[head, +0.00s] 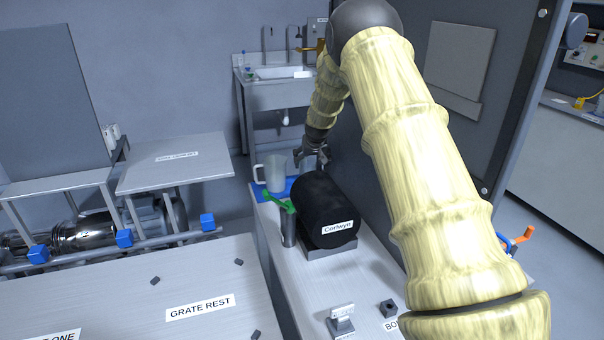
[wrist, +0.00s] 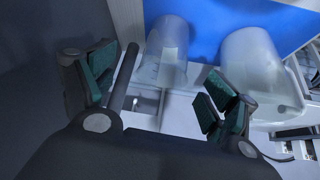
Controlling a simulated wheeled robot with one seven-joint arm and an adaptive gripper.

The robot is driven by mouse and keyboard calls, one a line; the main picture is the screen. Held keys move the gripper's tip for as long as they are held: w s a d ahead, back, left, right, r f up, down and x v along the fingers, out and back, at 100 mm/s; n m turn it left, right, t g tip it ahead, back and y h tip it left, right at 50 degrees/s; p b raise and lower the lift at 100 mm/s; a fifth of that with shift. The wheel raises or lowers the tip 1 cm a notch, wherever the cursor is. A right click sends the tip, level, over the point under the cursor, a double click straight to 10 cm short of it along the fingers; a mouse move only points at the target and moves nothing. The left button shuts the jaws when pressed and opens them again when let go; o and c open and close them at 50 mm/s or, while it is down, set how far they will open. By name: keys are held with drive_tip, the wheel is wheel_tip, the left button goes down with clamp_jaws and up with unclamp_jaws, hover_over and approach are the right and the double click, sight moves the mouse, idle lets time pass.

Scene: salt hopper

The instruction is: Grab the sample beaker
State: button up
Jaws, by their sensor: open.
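A pale, translucent beaker-like vessel (wrist: 166,45) stands beyond my open fingers in the wrist view, on a blue mat (wrist: 206,20). A second, similar vessel (wrist: 255,62) is to its right. In the head view a grey vessel with a handle on its left (head: 273,173) stands at the far end of the bench; I cannot tell which of the two is the sample beaker. My gripper (head: 312,156) is open and empty, just right of that vessel and pointing down. It also shows in the wrist view (wrist: 160,88), fingers apart on either side of the nearer vessel's line.
A black cylinder labelled "Corlwyn" (head: 326,211) lies on a stand in front of the mat. A green-handled item (head: 279,200) stands at its left. A large grey panel (head: 480,90) rises close to the right of my arm. A sink (head: 278,73) is behind.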

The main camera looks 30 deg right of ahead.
sight(307, 168)
drive_tip(key=shift+x, duration=1.5)
drive_tip(key=shift+w+f+p, duration=0.4)
drive_tip(key=shift+w+f, duration=0.15)
drive_tip(key=shift+f, duration=0.2)
drive_tip(key=shift+w+f+p, duration=0.4)
drive_tip(key=shift+w+f, duration=0.15)
drive_tip(key=shift+f, duration=0.2)
drive_tip(key=shift+x, duration=0.8)
drive_tip(key=shift+s, duration=0.1)
drive_tip(key=c, duration=1.1)
